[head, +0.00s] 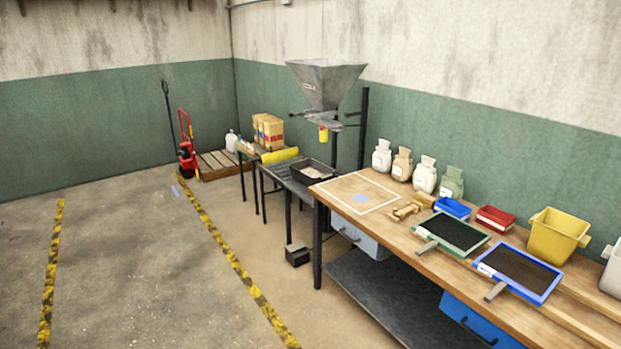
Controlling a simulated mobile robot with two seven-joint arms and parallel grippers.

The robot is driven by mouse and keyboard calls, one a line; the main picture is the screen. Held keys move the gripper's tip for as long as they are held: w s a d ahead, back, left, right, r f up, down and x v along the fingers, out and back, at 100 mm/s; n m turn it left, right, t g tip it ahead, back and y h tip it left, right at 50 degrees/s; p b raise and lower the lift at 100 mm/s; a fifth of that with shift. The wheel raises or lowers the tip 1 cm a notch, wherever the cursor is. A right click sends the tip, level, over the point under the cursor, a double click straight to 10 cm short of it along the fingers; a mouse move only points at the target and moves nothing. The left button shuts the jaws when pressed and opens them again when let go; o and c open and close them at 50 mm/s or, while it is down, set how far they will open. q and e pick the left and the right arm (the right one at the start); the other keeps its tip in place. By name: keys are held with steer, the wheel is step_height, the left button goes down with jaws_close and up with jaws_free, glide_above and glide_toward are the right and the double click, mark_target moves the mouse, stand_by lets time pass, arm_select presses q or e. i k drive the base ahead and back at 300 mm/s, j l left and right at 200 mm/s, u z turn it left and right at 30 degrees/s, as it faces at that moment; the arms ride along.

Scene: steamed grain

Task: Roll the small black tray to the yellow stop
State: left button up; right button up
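A small black tray (300,179) sits on the grey roller table (285,172), at the end nearest the wooden bench. Something pale lies inside the tray; I cannot tell what. The yellow stop (281,155) stands across the far end of the rollers. A short stretch of rollers shows between the tray and the stop. Neither of my grippers is in view.
A metal hopper (325,85) hangs above the rollers. The wooden bench (405,232) carries several small sacks, green-framed (453,233) and blue-framed (519,273) screens, and bins. A small black box (297,256) is on the floor. The floor at left is open.

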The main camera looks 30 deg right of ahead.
mark_target(309, 172)
steer(key=i+z, duration=0.3)
steer(key=i, duration=1)
steer(key=i+j+z, duration=0.15)
steer(key=i, duration=1.5)
steer(key=i+z, duration=0.15)
steer(key=i, duration=0.35)
steer(key=i+j+z, duration=0.15)
steer(key=i, duration=0.35)
steer(key=i+j+z, duration=0.15)
steer(key=i, duration=0.35)
steer(key=i+j+z, duration=0.1)
steer(key=i+z, duration=0.2)
steer(key=z, duration=0.15)
steer(key=i+j+z, duration=0.2)
steer(key=z, duration=0.2)
steer(key=i+j+z, duration=0.25)
steer(key=z, duration=0.2)
steer(key=i+j+z, duration=0.5)
steer(key=j+z, duration=0.25)
